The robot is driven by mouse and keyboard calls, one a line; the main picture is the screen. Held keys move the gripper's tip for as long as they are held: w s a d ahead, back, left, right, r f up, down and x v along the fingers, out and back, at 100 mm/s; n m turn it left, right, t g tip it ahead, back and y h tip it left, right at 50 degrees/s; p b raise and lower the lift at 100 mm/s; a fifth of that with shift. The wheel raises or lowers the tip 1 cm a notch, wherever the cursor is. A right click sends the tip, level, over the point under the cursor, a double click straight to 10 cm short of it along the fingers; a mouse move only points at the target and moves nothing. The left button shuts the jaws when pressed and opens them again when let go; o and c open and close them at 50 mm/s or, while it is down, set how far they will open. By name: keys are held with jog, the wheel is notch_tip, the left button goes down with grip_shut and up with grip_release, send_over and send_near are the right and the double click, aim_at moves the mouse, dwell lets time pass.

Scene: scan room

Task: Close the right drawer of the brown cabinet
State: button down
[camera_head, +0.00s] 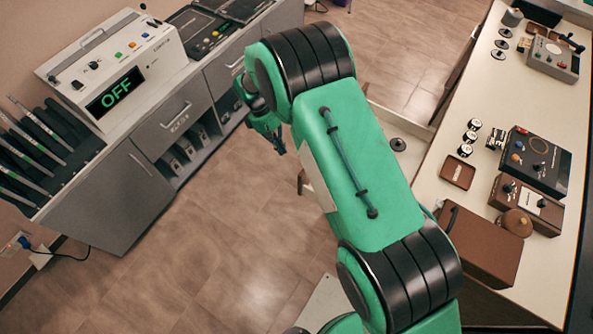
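The brown cabinet with a pale top (432,178) runs along the right side of the camera_head view. A pale drawer (381,120) stands pulled out from its left side, towards the middle of the floor. A dark round item (398,145) lies inside it. My green arm crosses in front of the drawer and hides much of it, including most of its front. My gripper (270,142) is left of the drawer, over the floor near the grey cabinet, apart from the visible drawer parts. Its fingers are small and partly overlapped, so their opening is unclear.
A grey cabinet (112,200) with a white device (118,62) reading OFF stands at left. Small devices, knobs and a brown box (483,246) with a handle sit on the pale top. Tiled floor (205,245) between the cabinets is clear.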

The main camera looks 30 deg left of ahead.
jog(key=shift+s+a+f, duration=0.15)
jog(key=shift+s+f, duration=0.05)
jog(key=shift+f, duration=0.2)
jog(key=shift+f, duration=0.1)
jog(key=d+f+b, duration=0.1)
jog(key=d+f, duration=0.6)
jog(key=f, duration=0.2)
jog(key=shift+d+b, duration=0.35)
jog(key=shift+d, duration=0.1)
dwell(0.4)
